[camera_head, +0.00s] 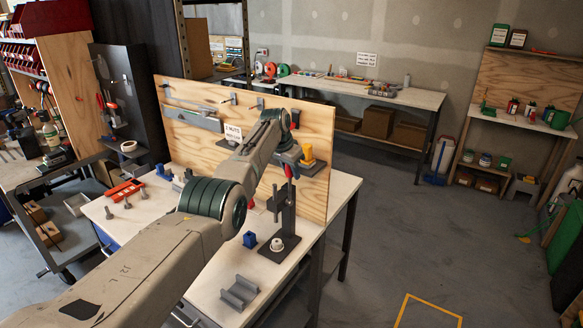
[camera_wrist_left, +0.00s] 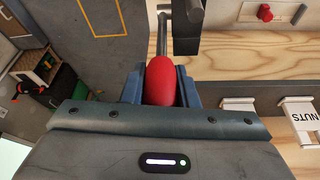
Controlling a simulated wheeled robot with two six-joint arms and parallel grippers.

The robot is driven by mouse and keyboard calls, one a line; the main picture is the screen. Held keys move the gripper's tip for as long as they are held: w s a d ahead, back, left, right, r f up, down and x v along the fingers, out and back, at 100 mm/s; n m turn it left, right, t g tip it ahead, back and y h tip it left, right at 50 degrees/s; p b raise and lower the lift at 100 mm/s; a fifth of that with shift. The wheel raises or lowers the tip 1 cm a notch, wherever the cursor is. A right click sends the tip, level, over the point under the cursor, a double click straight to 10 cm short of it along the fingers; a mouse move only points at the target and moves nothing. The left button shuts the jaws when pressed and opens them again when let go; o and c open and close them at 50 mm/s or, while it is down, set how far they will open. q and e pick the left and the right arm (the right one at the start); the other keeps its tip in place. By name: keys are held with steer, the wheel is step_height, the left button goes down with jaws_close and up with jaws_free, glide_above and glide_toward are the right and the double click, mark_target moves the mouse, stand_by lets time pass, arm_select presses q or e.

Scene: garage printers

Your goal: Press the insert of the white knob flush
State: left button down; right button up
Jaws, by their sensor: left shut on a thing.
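The white knob (camera_head: 277,245) sits on the base of a dark bench press (camera_head: 289,213) near the right end of the table. It is too small to tell how its insert stands. My left gripper (camera_head: 289,160) is above the press, at its lever. In the left wrist view its two blue-grey fingers are shut on the red lever grip (camera_wrist_left: 160,80), one finger on each side. The dark lever rod (camera_wrist_left: 162,38) runs away from the grip. The white knob is not seen in the left wrist view. My right gripper is not in view.
The press stands on a pale table (camera_head: 207,292), before an upright plywood board (camera_head: 318,140). A red holder (camera_head: 125,190) is at the left. The floor at right is open.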

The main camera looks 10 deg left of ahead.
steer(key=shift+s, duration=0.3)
arm_select(q)
steer(key=c, duration=1.4)
jaws_free()
steer(key=shift+c, duration=0.2)
steer(key=o, duration=0.3)
steer(key=shift+w+d, duration=0.1)
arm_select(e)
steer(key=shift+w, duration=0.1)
arm_select(q)
steer(key=shift+r, duration=0.55)
steer(key=b+v, duration=0.4)
steer(key=v, duration=0.5)
steer(key=shift+r, duration=0.25)
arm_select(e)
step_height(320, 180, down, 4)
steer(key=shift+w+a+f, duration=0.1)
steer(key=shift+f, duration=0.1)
